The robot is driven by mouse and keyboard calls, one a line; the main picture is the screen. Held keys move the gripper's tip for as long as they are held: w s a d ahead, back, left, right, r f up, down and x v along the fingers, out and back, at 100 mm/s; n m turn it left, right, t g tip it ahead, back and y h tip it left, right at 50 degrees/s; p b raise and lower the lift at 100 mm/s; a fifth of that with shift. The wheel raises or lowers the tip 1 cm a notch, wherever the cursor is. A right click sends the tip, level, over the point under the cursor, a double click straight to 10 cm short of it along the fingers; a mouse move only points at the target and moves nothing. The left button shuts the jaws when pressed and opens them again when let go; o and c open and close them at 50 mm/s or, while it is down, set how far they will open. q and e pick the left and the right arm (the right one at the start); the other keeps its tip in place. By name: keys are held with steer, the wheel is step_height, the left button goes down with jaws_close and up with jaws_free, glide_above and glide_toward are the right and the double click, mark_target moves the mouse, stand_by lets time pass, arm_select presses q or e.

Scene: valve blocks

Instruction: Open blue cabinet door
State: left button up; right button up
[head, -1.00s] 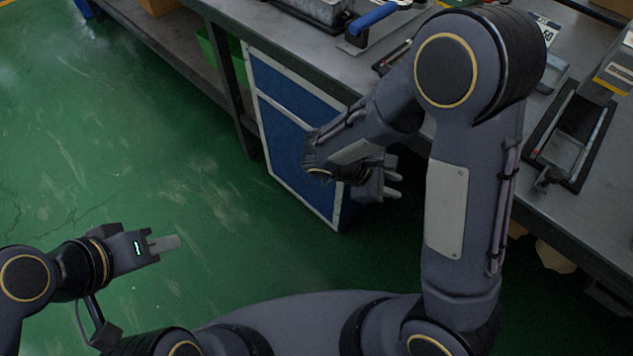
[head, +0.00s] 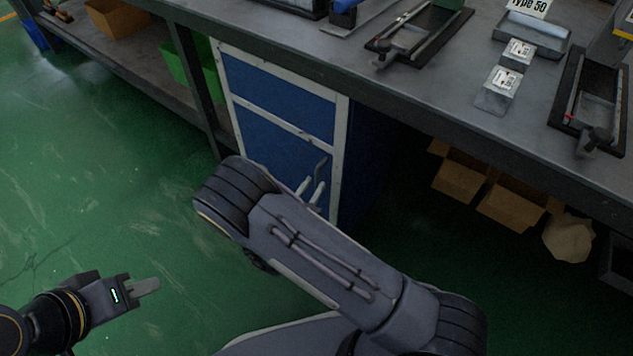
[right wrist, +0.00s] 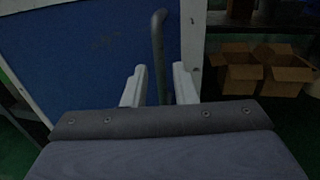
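The blue cabinet door (head: 277,147), in a white frame, is under the workbench and looks closed. A dark bar handle (head: 320,166) stands upright near its right edge; the handle (right wrist: 160,50) also shows in the right wrist view. My right gripper (head: 312,191) is at the door, its pale fingers apart. In the right wrist view the right gripper (right wrist: 160,86) has one finger on each side of the handle's lower part, with gaps showing. My arm hides the door's lower part in the head view. My left gripper (head: 146,287) is over the floor, away from the cabinet, seen edge-on.
The grey workbench (head: 415,85) overhangs the cabinet and carries trays and metal blocks. Cardboard boxes (head: 460,180) stand under it on the right. A green bin (head: 187,62) is on the shelf to the left. The green floor (head: 110,190) before the cabinet is clear.

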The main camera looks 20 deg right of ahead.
mark_target(316, 182)
steer(key=shift+x, duration=1.5)
jaws_close()
